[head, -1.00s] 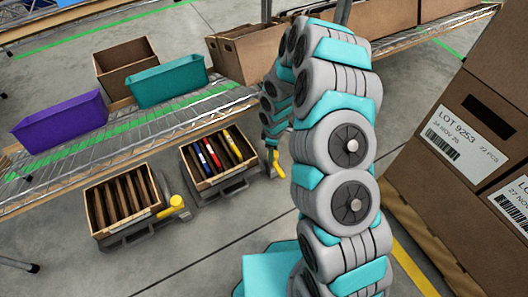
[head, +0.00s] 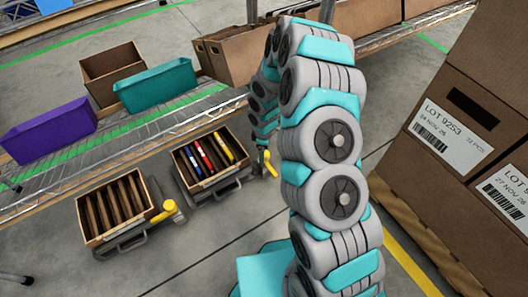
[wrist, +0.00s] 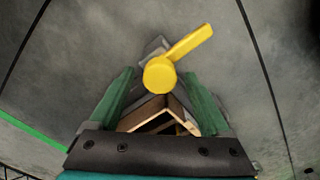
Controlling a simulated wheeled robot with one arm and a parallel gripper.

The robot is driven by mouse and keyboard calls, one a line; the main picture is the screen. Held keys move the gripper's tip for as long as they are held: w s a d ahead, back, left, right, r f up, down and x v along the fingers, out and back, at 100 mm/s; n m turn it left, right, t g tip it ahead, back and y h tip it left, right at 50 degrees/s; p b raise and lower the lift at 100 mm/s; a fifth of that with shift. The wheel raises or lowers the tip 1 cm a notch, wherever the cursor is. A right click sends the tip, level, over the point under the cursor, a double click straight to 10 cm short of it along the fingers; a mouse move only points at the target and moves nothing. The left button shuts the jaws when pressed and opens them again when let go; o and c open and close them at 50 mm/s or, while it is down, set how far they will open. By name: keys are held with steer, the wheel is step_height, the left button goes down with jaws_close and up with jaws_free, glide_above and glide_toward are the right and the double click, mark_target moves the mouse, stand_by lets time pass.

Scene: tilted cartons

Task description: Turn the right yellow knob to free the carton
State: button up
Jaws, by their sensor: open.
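The right carton (head: 187,178) is a tilted open wooden box holding several coloured items, in a grey fixture. The right yellow knob (head: 268,164) shows at that carton's right side, partly beside my arm. In the wrist view the yellow knob (wrist: 160,75) has a round hub and a lever pointing up and right. My gripper (wrist: 159,82) is open, its green fingers on either side below the hub. A gap shows between each finger and the knob. In the head view my gripper (head: 262,142) is small and close to the knob, mostly dark.
A left carton (head: 85,222) with dark slats has its own yellow knob (head: 168,209). A wire shelf (head: 120,150) behind holds a purple bin (head: 48,130) and a teal bin (head: 157,87). Stacked labelled cartons (head: 455,120) stand at the right.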

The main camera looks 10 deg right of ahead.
steer(key=shift+r, duration=0.1)
steer(key=shift+r, duration=3.8)
steer(key=shift+r, duration=0.15)
steer(key=s+d+r+m+p, duration=0.1)
steer(key=s+r+m, duration=0.1)
steer(key=s+r, duration=0.45)
steer(key=s+d+r+m+p, duration=0.1)
steer(key=s+r+m, duration=0.15)
steer(key=r, duration=0.65)
steer(key=s+d+r+m+p, duration=0.1)
steer(key=s+r+m+p, duration=0.1)
steer(key=s+r, duration=0.4)
steer(key=s+r+m+g+p, duration=0.1)
steer(key=s+r+m, duration=0.2)
steer(key=s+r, duration=0.3)
steer(key=s+d+r+m+p, duration=0.1)
steer(key=s+r+m, duration=0.3)
steer(key=s, duration=1)
steer(key=shift+d+r+g, duration=0.2)
steer(key=shift+r+g, duration=0.2)
steer(key=shift+r, duration=0.95)
